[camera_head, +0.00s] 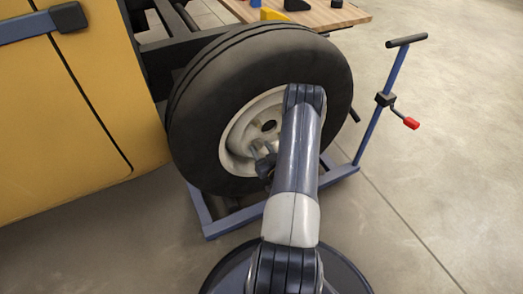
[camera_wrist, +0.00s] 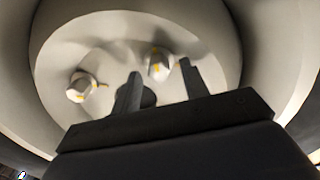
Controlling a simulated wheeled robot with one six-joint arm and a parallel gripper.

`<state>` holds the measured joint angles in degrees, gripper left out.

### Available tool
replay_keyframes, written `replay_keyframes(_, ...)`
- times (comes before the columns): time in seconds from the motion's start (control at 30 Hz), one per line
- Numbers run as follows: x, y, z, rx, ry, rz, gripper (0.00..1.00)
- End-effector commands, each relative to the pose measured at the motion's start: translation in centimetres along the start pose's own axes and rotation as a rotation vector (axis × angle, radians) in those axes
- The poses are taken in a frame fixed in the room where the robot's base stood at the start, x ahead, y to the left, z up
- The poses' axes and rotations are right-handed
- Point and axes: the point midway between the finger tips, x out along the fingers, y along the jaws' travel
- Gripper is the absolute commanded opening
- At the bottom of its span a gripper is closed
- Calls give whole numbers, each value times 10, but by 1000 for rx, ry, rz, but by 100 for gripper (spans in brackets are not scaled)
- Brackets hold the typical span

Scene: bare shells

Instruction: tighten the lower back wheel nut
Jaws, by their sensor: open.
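The wheel (camera_head: 195,125) has a black tyre and an off-white rim (camera_head: 232,140); it stands upright beside the yellow vehicle. My gripper (camera_wrist: 159,68) is open, with its two dark fingers pointing at the rim. In the wrist view, one pale wheel nut (camera_wrist: 158,63) with yellow marks shows between the fingertips; I cannot tell whether they touch it. A second wheel nut (camera_wrist: 81,88) with yellow marks sits left of the fingers. In the head view, my gripper (camera_head: 264,160) is at the rim's lower left, and my arm hides the rim's right part.
A blue wheel dolly (camera_head: 218,226) is under the wheel, with an upright blue post (camera_head: 372,115) and red-ended crank (camera_head: 411,122) at right. The yellow body panel (camera_head: 50,130) is close on the left. A wooden bench (camera_head: 325,14) stands behind. The floor at right is clear.

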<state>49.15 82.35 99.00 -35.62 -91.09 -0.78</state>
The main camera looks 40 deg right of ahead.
Motion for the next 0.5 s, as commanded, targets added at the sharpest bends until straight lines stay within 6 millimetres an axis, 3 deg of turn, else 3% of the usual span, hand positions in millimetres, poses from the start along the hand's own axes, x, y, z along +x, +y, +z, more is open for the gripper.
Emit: replay_keyframes(0.5, 0, 0, 0, 0, 0, -1, 2)
